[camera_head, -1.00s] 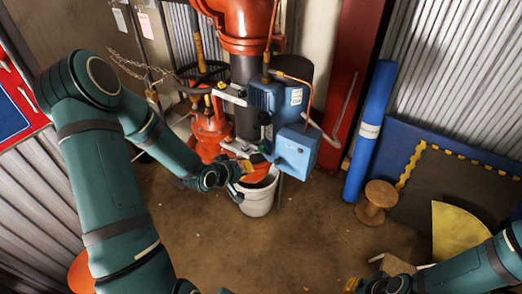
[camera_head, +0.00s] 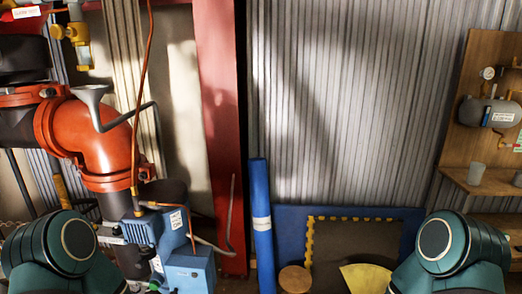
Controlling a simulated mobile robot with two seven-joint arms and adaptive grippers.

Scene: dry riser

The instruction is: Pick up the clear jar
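A small grey, cup-like vessel (camera_head: 476,173) stands upright on a wooden shelf at the far right. It looks somewhat translucent, but I cannot tell whether it is the clear jar. A clear bowl (camera_head: 83,58) hangs below a yellow fitting (camera_head: 73,32) at the upper left. Only upper parts of my two arms show, at the lower left and lower right. Neither gripper is in this view.
An orange pipe elbow (camera_head: 95,135) and a blue pump unit (camera_head: 165,235) stand at left. A red column (camera_head: 222,120) and a blue roll (camera_head: 262,220) stand near the middle. The wooden shelf (camera_head: 490,181) is on a board at right, with a grey tank (camera_head: 488,112) above it.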

